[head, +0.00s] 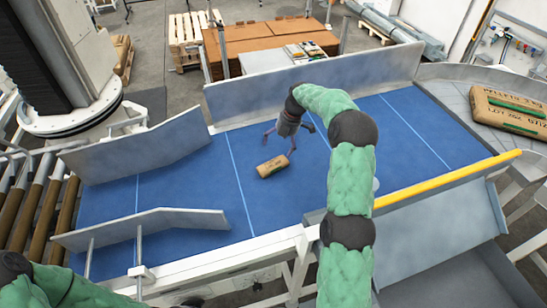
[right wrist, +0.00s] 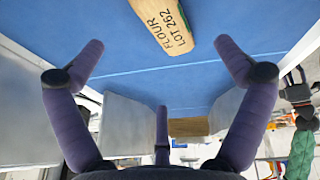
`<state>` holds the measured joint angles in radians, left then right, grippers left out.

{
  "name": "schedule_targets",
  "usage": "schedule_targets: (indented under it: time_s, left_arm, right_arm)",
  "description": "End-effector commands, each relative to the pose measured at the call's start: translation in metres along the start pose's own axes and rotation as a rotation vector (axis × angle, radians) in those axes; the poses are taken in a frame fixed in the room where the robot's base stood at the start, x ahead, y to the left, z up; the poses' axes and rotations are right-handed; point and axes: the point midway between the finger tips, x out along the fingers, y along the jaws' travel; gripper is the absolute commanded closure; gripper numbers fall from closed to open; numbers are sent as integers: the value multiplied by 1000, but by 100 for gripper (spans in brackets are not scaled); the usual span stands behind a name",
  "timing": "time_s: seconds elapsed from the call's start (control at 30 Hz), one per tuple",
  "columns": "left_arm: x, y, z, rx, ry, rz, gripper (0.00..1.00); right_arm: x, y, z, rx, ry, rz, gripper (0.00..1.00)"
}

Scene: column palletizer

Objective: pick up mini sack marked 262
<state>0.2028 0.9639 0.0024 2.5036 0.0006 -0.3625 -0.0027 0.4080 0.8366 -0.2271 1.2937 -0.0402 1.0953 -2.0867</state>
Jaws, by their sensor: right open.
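The mini sack (head: 272,166) is a small tan sack lying flat on the blue belt. In the right wrist view the sack (right wrist: 165,25) shows dark print reading "FLOUR LOT 262". My right gripper (head: 282,146) is above and just behind it in the head view, fingers spread and empty. In the right wrist view the right gripper (right wrist: 160,50) has its fingers wide apart, with the sack beyond the fingertips and nothing between them. My left arm shows at the bottom left of the head view. What looks like the left gripper (right wrist: 297,90) is small at the right wrist view's edge.
The blue belt (head: 190,200) is otherwise clear around the sack. Grey guide walls (head: 137,152) and a long back wall (head: 310,80) border it. A yellow rail (head: 450,179) runs along the front right. A larger marked sack (head: 510,112) lies at the far right.

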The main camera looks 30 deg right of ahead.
Motion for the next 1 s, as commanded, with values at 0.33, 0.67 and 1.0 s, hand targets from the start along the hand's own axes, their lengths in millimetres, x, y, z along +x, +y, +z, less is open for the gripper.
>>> schedule_targets:
  time_s: [0.33, 0.67, 1.0]
  left_arm:
    - [-7, 2, 0, 0, 0, 0, 60]
    - [-16, 6, 0, 0, 0, 0, 60]
    - [-23, 8, 1, 0, 0, 0, 60]
  right_arm:
    - [46, -1, 0, 0, 2, -3, 0]
    - [72, 0, -1, 0, 4, -7, 0]
    - [103, 2, 0, 0, 1, -3, 0]
